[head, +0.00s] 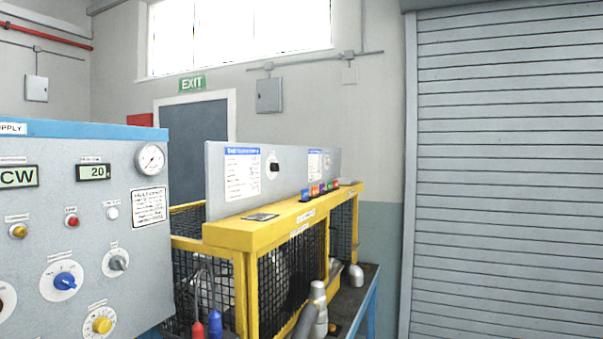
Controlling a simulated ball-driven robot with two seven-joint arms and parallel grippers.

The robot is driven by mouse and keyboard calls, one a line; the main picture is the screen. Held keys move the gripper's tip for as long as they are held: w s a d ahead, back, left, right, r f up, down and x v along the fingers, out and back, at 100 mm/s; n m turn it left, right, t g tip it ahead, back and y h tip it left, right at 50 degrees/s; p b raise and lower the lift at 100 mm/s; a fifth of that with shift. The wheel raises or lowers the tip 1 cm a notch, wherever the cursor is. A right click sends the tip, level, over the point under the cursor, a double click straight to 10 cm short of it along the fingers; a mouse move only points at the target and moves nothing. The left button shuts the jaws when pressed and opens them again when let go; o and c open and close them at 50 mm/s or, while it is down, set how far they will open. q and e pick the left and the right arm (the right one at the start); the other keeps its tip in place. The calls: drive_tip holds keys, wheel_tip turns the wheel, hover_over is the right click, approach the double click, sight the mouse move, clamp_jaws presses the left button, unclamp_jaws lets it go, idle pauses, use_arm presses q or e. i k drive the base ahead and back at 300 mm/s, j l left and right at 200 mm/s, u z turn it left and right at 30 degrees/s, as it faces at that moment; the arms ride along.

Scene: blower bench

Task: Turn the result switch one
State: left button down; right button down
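No label that I can read names the result switch, so I cannot tell which control it is. A grey upright panel (222,185) behind the yellow frame carries a black rotary knob (273,166) beside a printed sheet. The grey control cabinet (100,240) at the left has a blue knob (65,281), a yellow knob (102,325) and a grey knob (118,263). Neither of my grippers is in view.
A yellow frame with black mesh (290,280) stands on a bench in the middle, with small coloured blocks (320,189) on top. Grey pipes (318,300) and red and blue fittings (215,323) stand in front. A roller shutter (510,180) fills the right.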

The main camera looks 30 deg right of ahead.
sight(274, 167)
drive_tip(key=i+l+z, duration=0.1)
drive_tip(key=l, duration=0.3)
drive_tip(key=i+l+z, duration=0.1)
drive_tip(key=l, duration=0.3)
drive_tip(key=i+l, duration=0.15)
drive_tip(key=l, duration=0.25)
drive_tip(key=z, duration=0.05)
